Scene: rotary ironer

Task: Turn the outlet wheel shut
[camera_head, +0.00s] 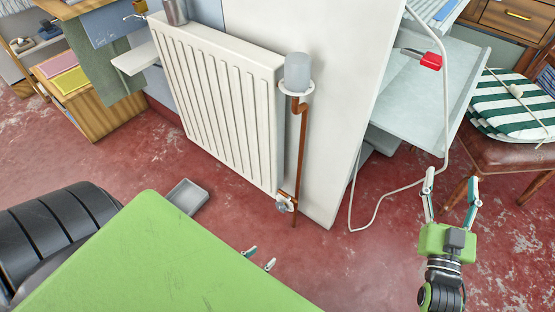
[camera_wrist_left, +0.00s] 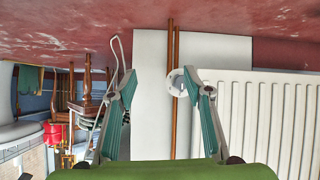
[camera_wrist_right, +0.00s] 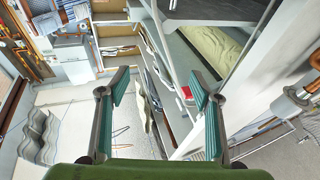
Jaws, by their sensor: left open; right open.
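The outlet wheel (camera_head: 284,205) is a small grey knob at the lower right corner of the white radiator (camera_head: 220,100), beside a copper pipe (camera_head: 302,150). In the left wrist view, which is upside down, a pale round disc (camera_wrist_left: 176,84) that looks like the wheel shows beside the right-hand finger, partly covered by it. My left gripper (camera_head: 260,259) is open and empty, low and in front of the wheel, apart from it in the head view; my green arm part hides the rest. My right gripper (camera_head: 452,182) is open and empty at the right, far from the wheel.
A grey cylinder (camera_head: 297,70) sits in a white ring atop the pipe. A white panel (camera_head: 335,110) stands behind. A white cord (camera_head: 377,207) hangs by a grey ironer shelf (camera_head: 425,105). A grey tray (camera_head: 187,196) lies on the red floor. A cushioned chair (camera_head: 510,150) stands right.

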